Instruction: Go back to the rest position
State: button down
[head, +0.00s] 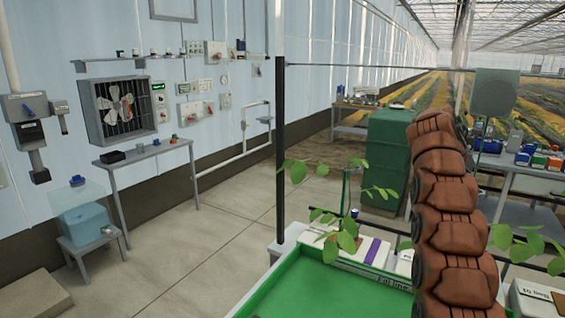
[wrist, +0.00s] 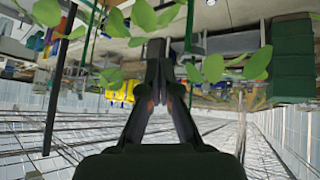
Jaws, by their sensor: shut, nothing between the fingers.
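My gripper (wrist: 162,92) shows in the wrist view, where its two dark fingers meet at the tips. It is shut with nothing between the fingers. The wrist picture appears upside down, with the greenhouse roof in its lower part. Green leaves (wrist: 145,15) hang across the upper part of that view, in front of or around the fingers; I cannot tell whether they touch. In the head view my brown segmented arm rises at the right, and the gripper itself is out of that picture.
A green tray (head: 285,287) lies at the bottom centre of the head view, near leafy plants (head: 347,241). A dark post (head: 280,150) stands behind it. A green cabinet (head: 387,150) and a table with boxes (head: 525,182) stand farther back. Floor at the left centre (head: 225,230) is clear.

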jog(key=s+a+f+n+g+y, duration=0.15)
jog(key=s+a+n, duration=0.25)
jog(key=s+a, duration=0.6)
jog(key=s+a+f+n+y, duration=0.35)
jog(key=s+a, duration=0.45)
jog(key=a, duration=0.3)
jog(key=s+a+f+n+g+y, duration=0.1)
jog(key=s+a+f, duration=0.3)
jog(key=s, duration=0.7)
jog(key=s+a+f+n+y, duration=0.1)
jog(key=s+a+f, duration=0.3)
jog(key=s, duration=0.7)
jog(key=s+a+f+n+g, duration=0.1)
jog(key=s+a+f, duration=0.3)
jog(key=s, duration=0.7)
jog(key=shift+a+f+n+g+y, duration=0.25)
jog(key=shift+a+n+g+y, duration=0.15)
jog(key=shift+a+n, duration=0.65)
jog(key=shift+a, duration=0.3)
